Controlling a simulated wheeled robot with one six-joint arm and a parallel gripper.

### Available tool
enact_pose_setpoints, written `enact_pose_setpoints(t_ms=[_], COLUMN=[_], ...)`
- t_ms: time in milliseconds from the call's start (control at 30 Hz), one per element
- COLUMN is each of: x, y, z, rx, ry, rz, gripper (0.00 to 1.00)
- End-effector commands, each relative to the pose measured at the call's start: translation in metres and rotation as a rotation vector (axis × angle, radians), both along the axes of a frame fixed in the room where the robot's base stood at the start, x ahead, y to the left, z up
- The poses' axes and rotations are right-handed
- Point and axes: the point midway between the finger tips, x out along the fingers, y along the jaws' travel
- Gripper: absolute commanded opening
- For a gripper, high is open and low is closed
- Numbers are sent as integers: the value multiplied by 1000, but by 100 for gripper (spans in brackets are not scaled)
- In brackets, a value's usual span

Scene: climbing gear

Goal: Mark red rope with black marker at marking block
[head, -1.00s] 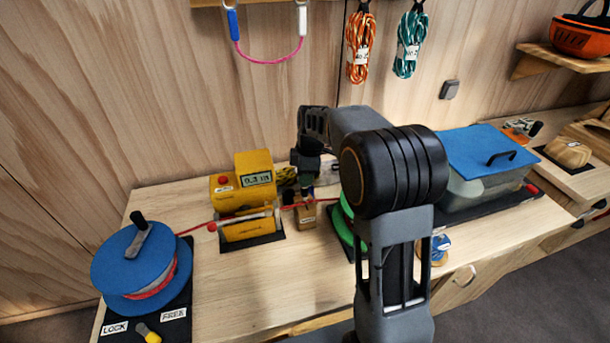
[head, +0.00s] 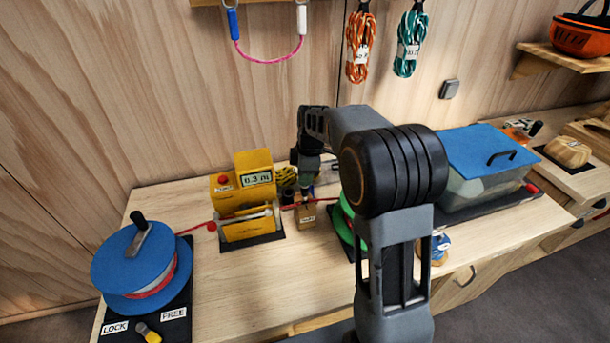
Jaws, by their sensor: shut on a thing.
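The red rope (head: 288,207) runs from the blue reel (head: 128,263) through the yellow length meter (head: 243,205) to the small wooden marking block (head: 306,217), then on toward the green reel (head: 347,233). My gripper (head: 306,187) is just above the block, pointing down. It is shut on a slim thing, apparently the black marker, whose dark lower end is close to the rope at the block. Whether the tip touches the rope is too small to tell. My arm hides part of the green reel.
The meter reads about 0.3 m. A yellow lever (head: 147,332) lies between LOCK and FREE labels at the front left. A blue-lidded bin (head: 487,165) stands to the right. Coiled ropes hang on the wall. The bench front between the reels is clear.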

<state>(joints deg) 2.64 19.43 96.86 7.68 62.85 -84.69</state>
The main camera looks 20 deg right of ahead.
Motion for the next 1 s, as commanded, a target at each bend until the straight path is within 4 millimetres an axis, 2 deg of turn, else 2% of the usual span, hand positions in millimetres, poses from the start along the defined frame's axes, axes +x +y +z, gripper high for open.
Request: enact_pose_setpoints(t_ms=[800,1000], x=[0,0], y=[0,0], z=[68,79], rx=[0,0], ry=[-1,-1], rz=[0,0], gripper=[3,3])
